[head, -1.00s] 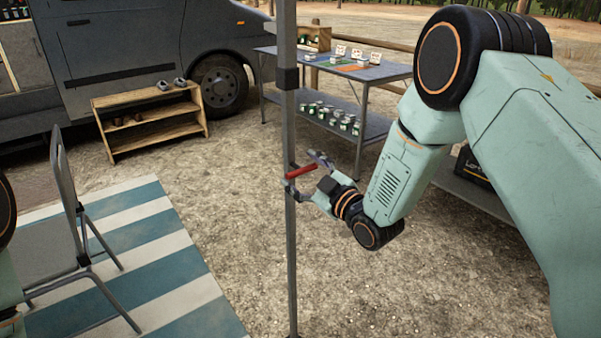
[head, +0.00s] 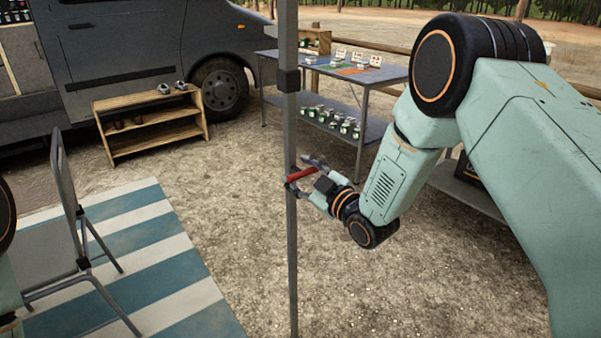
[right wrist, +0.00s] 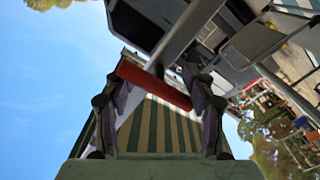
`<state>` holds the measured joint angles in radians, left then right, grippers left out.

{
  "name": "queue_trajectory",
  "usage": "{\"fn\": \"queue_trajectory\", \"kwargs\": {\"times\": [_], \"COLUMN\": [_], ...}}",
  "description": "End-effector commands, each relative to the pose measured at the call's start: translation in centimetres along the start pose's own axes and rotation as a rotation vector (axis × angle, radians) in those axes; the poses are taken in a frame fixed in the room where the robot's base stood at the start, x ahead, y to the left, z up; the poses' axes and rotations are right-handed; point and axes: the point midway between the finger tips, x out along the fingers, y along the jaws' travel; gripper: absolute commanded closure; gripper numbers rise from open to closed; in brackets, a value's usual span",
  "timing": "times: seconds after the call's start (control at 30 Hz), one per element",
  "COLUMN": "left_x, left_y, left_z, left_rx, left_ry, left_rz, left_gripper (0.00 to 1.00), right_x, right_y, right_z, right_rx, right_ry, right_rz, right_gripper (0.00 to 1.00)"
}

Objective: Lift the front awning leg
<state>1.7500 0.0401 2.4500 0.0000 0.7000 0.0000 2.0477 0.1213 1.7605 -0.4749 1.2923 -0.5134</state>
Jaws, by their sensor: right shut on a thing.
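The front awning leg (head: 291,240) is a grey upright pole in the middle of the head view, with a dark collar higher up. A red handle (head: 301,174) sticks out from it to the right. My right gripper (head: 300,175) is at the pole and shut on the red handle. In the right wrist view the red handle (right wrist: 150,84) lies across between the two fingers, with the grey leg (right wrist: 185,35) just beyond. The foot of the leg is cut off by the frame. My left gripper is not in view; only a bit of that arm shows at the left edge.
A folding chair (head: 65,215) stands on a striped mat (head: 150,240) at left. A wooden rack (head: 150,130) with shoes stands by the grey van (head: 130,50). A table (head: 385,72) with jars on its lower shelf stands behind the leg. Bare gravel lies around the leg.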

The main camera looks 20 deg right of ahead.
Motion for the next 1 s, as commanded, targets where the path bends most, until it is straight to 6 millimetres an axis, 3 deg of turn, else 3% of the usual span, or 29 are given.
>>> {"fn": "queue_trajectory", "kwargs": {"times": [0.3, 0.57, 1.0], "left_x": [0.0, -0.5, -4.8], "left_y": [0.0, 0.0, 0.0], "left_z": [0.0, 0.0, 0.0], "left_rx": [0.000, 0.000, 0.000], "left_ry": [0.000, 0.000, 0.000], "left_rz": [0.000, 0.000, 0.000], "left_gripper": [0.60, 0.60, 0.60], "right_x": [0.0, 0.0, 0.0], "right_y": [-0.1, 0.3, 3.6], "right_z": [0.0, -0.5, -5.3], "right_rx": [0.008, 0.008, 0.008], "right_ry": [0.000, 0.001, 0.004], "right_rz": [-0.001, -0.001, 0.003], "right_gripper": [1.00, 1.00, 1.00]}}
